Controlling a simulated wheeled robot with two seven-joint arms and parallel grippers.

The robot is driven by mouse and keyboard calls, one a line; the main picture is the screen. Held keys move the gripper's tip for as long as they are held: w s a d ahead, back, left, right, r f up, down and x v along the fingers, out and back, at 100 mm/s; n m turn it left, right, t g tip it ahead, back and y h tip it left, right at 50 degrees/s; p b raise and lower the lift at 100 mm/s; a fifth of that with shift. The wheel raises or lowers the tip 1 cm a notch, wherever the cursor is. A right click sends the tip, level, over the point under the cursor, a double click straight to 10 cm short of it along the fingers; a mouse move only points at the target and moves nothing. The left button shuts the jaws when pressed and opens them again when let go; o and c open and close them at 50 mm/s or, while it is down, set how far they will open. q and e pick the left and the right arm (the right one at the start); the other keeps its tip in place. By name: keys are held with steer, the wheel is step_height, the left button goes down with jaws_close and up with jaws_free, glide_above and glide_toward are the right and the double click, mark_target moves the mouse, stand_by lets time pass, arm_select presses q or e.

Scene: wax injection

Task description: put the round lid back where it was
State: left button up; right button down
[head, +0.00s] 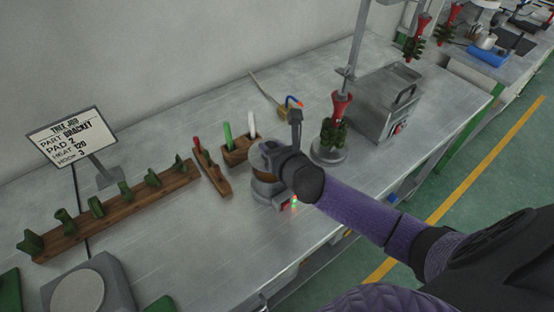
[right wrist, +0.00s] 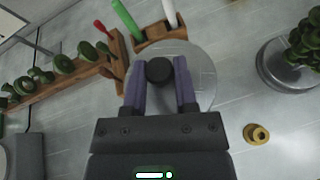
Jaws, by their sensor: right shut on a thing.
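My right gripper (head: 272,150) is over the small pot (head: 262,190) on the bench, and its arm hides part of the pot. In the right wrist view the two purple fingers (right wrist: 159,84) are shut on the black knob (right wrist: 159,70) of the round grey lid (right wrist: 203,72). The lid lies under the fingers and hides the pot's mouth in that view. I cannot tell whether the lid touches the pot's rim. My left gripper is not in view.
A wooden holder (head: 235,157) with green and white tools stands close behind the pot. A wooden rack (head: 115,212) with green pieces is to the left. A round stand (head: 330,152) with a green wax tree is to the right.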

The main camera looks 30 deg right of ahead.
steer(key=b, duration=0.2)
glide_above(273, 179)
step_height(273, 179, down, 5)
steer(key=shift+r, duration=0.1)
steer(key=shift+a+r, duration=0.1)
steer(key=shift+r, duration=0.05)
steer(key=shift+f, duration=0.3)
steer(key=shift+c, duration=2)
jaws_free()
steer(key=shift+r, duration=0.1)
